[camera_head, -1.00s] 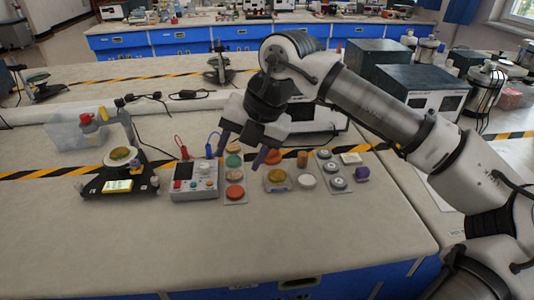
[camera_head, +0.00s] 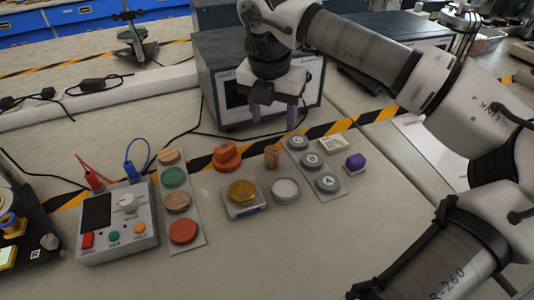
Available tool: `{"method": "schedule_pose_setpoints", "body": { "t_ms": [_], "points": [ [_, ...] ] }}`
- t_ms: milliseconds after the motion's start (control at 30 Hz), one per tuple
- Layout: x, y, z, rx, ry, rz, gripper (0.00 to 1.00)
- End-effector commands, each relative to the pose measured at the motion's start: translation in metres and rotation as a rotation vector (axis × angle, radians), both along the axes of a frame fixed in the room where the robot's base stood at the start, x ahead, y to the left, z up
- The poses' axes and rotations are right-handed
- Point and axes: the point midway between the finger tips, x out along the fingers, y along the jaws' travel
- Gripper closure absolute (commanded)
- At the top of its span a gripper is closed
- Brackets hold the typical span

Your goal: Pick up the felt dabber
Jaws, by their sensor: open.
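No item is clearly labelled as the felt dabber. A small tan upright cylinder (camera_head: 271,157) stands between an orange knob-like piece (camera_head: 226,155) and a grey strip, and may be the dabber; its material is too small to tell. A purple faceted piece (camera_head: 355,162) stands further right. My gripper (camera_head: 273,118) points down with its two purple fingers apart and nothing between them. It shows above the tan cylinder in the picture, in front of the grey box, apart from the small items.
A grey instrument box (camera_head: 222,83) stands behind. Nearby are a strip with grey buttons (camera_head: 312,160), a strip with coloured discs (camera_head: 190,222), a gold-topped block (camera_head: 242,193), a round white-topped dish (camera_head: 285,190) and a meter (camera_head: 117,225).

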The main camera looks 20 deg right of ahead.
Motion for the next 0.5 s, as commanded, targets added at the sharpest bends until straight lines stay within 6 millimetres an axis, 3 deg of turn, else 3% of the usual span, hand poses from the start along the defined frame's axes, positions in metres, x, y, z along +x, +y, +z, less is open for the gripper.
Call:
{"method": "schedule_pose_setpoints", "body": {
  "t_ms": [300,500],
  "points": [
    [0.006,-0.005,-0.059,0.003,0.002,0.002,0.44],
    [0.009,-0.006,-0.076,0.001,0.0,0.003,0.44]
  ]
}}
